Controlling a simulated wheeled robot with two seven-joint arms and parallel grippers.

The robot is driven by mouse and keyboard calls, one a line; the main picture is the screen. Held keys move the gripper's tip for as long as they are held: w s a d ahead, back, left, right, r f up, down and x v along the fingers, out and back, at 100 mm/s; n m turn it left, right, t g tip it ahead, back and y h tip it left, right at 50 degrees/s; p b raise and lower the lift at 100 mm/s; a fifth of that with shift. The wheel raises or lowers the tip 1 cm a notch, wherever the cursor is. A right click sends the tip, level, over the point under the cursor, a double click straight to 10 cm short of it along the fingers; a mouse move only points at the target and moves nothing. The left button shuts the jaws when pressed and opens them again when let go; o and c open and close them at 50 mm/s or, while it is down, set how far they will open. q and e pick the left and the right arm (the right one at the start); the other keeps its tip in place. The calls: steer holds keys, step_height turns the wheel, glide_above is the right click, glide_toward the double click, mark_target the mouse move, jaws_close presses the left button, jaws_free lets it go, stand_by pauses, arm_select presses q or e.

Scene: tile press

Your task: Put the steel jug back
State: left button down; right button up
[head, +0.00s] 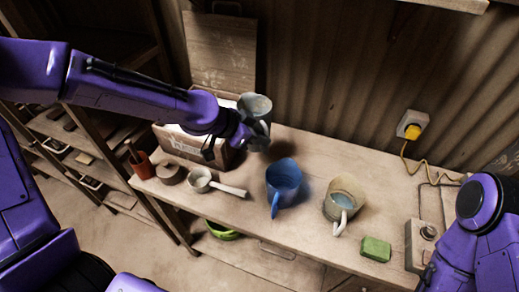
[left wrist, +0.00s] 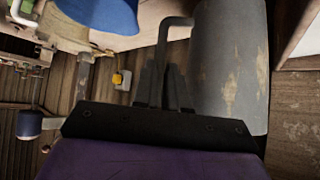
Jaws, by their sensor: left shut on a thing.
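The steel jug (head: 255,105), grey and worn, is near the back of the workbench (head: 310,155), just right of the cardboard box. My left gripper (head: 254,135) is shut on its handle. In the left wrist view the jug (left wrist: 230,70) stands beside the fingers (left wrist: 166,85), with its bent handle (left wrist: 176,22) running to them. The jug seems to be held above the bench, with a dark shadow to its right; its base is partly hidden. My right arm (head: 483,215) shows at the right edge, but its gripper does not show.
A blue jug (head: 285,180) and a cream jug (head: 343,200) stand mid-bench. A ladle (head: 203,181), round wooden piece (head: 170,173) and red pot (head: 141,165) are left. A green block (head: 376,249) lies at the front. The box (head: 185,145) is behind the ladle. The back right bench is clear.

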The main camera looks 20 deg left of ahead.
arm_select(q)
step_height(320, 180, down, 9)
steer(key=shift+s+r, duration=0.2)
steer(key=shift+s, duration=0.25)
arm_select(e)
steer(key=shift+s+r, duration=0.3)
steer(key=shift+s, duration=0.1)
arm_select(q)
steer(key=shift+f, duration=0.2)
steer(key=c, duration=1.2)
jaws_free()
steer(key=shift+o, duration=0.2)
steer(key=p+v, duration=0.1)
steer(key=v, duration=1.1)
steer(key=shift+r, duration=0.2)
arm_select(e)
steer(key=shift+r, duration=0.55)
